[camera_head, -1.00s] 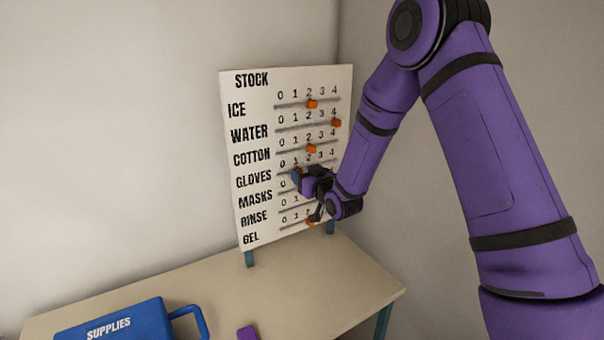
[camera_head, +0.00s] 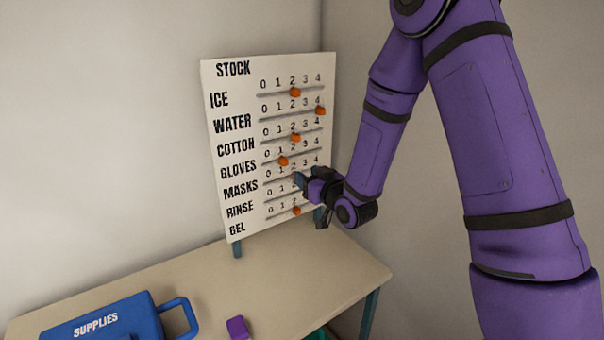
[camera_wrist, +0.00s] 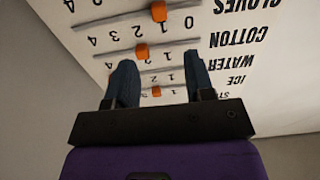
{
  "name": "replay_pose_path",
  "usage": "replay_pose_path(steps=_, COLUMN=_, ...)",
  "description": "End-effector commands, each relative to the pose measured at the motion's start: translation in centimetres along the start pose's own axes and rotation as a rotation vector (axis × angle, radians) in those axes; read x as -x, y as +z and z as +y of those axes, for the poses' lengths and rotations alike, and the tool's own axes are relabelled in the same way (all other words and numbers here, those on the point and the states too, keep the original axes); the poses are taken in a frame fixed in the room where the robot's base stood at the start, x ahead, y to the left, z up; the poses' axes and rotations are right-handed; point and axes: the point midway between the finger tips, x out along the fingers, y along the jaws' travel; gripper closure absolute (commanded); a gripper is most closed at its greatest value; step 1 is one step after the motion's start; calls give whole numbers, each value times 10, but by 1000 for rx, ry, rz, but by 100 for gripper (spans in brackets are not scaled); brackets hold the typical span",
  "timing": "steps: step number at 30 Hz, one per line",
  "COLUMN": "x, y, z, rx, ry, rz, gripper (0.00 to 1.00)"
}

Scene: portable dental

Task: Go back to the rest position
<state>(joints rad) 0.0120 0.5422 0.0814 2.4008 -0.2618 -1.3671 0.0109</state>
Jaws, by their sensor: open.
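My gripper (camera_head: 304,181) is in front of the lower right part of the white stock board (camera_head: 222,160), over the masks and rinse rows. In the wrist view, my gripper (camera_wrist: 157,80) has its two dark teal fingers spread apart, with nothing held between them. The board fills the top of that view upside down. Orange sliders show on its rows: ice (camera_head: 295,92), water (camera_head: 320,111), cotton (camera_head: 295,138), gloves (camera_head: 283,161) and gel (camera_head: 296,211). An orange bit at the masks row is partly hidden by my fingers, and the rinse row is partly covered.
The board stands on a beige table (camera_head: 270,275) against the walls. A blue supplies case (camera_head: 130,318) with a handle lies at the front left. A small purple object (camera_head: 237,327) is at the table's front edge. The table's middle is clear.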

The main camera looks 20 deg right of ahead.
Motion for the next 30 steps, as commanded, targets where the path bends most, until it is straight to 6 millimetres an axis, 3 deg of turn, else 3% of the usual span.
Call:
replay_pose_path(steps=7, x=1, y=-9, z=2, rx=10, ry=7, rz=-22, gripper=51)
replay_pose_path(steps=14, x=15, y=-49, z=11, rx=46, ry=57, rz=-163, gripper=51)
replay_pose_path(steps=23, x=62, y=-101, z=20, rx=59, ry=146, rz=-386, gripper=51)
replay_pose_path(steps=30, x=120, y=-136, z=20, rx=35, ry=212, rz=-561, gripper=51)
